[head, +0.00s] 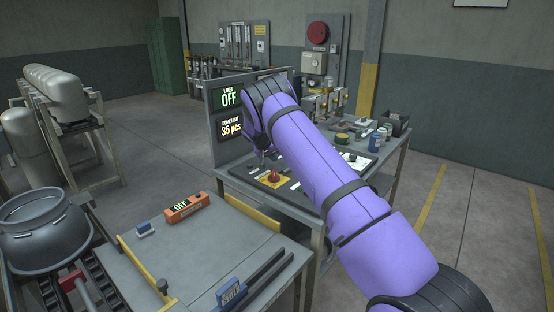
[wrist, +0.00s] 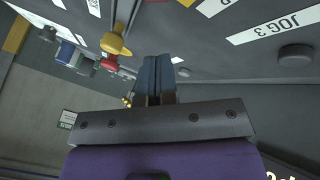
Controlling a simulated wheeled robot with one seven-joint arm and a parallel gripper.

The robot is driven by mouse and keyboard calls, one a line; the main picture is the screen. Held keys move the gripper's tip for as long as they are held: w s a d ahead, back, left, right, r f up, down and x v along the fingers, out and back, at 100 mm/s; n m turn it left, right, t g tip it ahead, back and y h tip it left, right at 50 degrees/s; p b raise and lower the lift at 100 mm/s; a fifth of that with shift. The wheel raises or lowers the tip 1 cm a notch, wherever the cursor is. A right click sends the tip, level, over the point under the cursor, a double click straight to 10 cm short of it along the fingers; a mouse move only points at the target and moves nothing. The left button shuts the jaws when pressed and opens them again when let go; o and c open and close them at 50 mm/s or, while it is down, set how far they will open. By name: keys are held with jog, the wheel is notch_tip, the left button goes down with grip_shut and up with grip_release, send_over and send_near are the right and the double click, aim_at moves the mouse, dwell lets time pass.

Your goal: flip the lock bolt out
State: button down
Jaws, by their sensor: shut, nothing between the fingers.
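My gripper (wrist: 155,62) is shut and empty in the wrist view, its two dark fingers together over a grey panel face (wrist: 200,55). In the head view the purple arm reaches over the control bench, and the gripper is small and partly hidden near the panel (head: 262,155). I cannot pick out the lock bolt for certain in either view. A yellow and red knob-like part (wrist: 114,45) lies left of the fingers in the wrist view, apart from them; I cannot tell what it is.
A label reading JOG 3 (wrist: 275,25) and a round dark button (wrist: 295,52) sit right of the fingers. A red button (head: 273,176) on a yellow plate and an OFF screen (head: 229,99) are at the bench. A grey table (head: 200,250) stands in front.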

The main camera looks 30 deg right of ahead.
jog(key=v, duration=0.8)
jog(key=shift+s+r, duration=0.2)
jog(key=shift+r, duration=0.1)
jog(key=s+a+r+n+t+y, duration=0.15)
jog(key=s+a+r, duration=0.25)
jog(key=s+r, duration=0.9)
jog(key=s+a+r+y, duration=0.3)
jog(key=s+a+r, duration=0.1)
jog(key=s+r, duration=0.85)
jog(key=s+a+r+n+t+y, duration=0.1)
jog(key=s+a+r, duration=0.15)
jog(key=s, duration=0.55)
jog(key=s+a+r+n+y, duration=0.1)
jog(key=s+a+r, duration=0.15)
jog(key=s, duration=0.55)
jog(key=s+a+f+n, duration=0.1)
jog(key=s+a+f, duration=0.1)
jog(key=s, duration=0.6)
jog(key=s+a+f+n+t, duration=0.1)
jog(key=s+a+f, duration=0.2)
jog(key=s, duration=0.6)
jog(key=shift+n, duration=0.35)
jog(key=c, duration=1.8)
grip_release()
jog(key=shift+s+y, duration=0.1)
jog(key=shift+y, duration=0.15)
jog(key=shift+c, duration=0.2)
